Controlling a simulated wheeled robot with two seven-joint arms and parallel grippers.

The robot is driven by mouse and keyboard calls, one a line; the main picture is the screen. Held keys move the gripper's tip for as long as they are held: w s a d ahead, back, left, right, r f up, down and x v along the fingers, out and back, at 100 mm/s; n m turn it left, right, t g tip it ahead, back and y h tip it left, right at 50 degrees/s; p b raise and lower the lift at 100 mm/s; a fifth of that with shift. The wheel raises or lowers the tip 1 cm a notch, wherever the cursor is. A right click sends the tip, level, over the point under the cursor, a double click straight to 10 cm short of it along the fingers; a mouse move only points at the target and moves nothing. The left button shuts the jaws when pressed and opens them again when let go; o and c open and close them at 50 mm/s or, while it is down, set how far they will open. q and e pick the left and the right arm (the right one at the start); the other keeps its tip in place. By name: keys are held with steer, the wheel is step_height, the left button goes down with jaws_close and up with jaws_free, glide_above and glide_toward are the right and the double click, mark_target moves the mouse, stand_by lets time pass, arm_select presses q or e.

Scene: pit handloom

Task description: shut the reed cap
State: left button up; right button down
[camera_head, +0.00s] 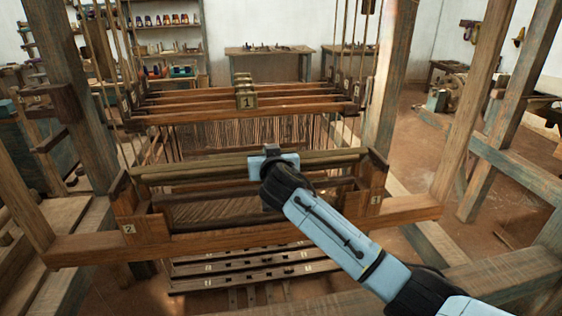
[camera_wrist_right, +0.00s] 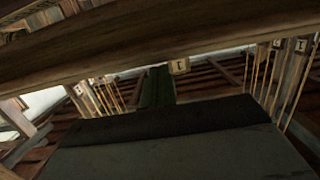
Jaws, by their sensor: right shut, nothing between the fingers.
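The long olive-brown bar that looks to be the reed cap (camera_head: 205,170) lies across the loom's front frame in the head view, between two wooden end posts. A gap shows between it and the darker rail below; the middle is hidden behind my right gripper. My right gripper (camera_head: 271,153) comes in from the lower right and is at the middle of this bar, shut and empty. Whether it touches the bar I cannot tell. In the right wrist view a wide brown beam (camera_wrist_right: 130,50) crosses close in front, above a large dark shape. My left gripper is not in view.
Numbered heddle shafts (camera_head: 190,112) hang behind the bar on cords. A wooden front beam (camera_head: 80,245) with number plates runs below it, and numbered treadles (camera_head: 235,272) lie under that. Thick posts (camera_head: 475,100) stand at the right. Shelves and a table are at the back wall.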

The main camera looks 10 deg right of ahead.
arm_select(q)
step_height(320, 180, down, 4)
steer(key=b, duration=0.2)
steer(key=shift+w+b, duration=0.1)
steer(key=shift+b, duration=0.2)
arm_select(e)
steer(key=shift+t, duration=0.3)
steer(key=s+f, duration=0.3)
steer(key=shift+s+f, duration=0.2)
steer(key=shift+f, duration=0.1)
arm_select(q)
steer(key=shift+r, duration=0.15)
